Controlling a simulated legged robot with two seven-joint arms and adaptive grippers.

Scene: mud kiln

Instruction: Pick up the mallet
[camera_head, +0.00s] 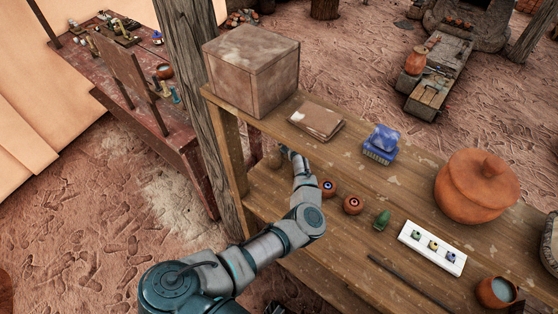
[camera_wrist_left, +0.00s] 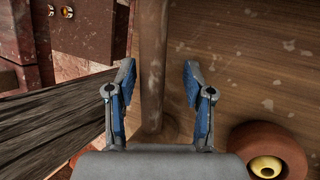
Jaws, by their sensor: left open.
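My left arm reaches over the lower board of the shelf, and its end goes under the upper board in the head view, so the fingers are hidden there. In the left wrist view my left gripper (camera_wrist_left: 158,78) is open, with two blue-grey fingers apart. A brown wooden bar (camera_wrist_left: 152,60) runs between the fingers, with no finger visibly touching it. It may be the mallet's handle or part of the shelf; I cannot tell. No mallet shows clearly. My right gripper is not in view.
Small clay pots (camera_head: 353,205) stand on the lower board. A wooden post (camera_head: 188,90) and a red table (camera_head: 190,150) stand left.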

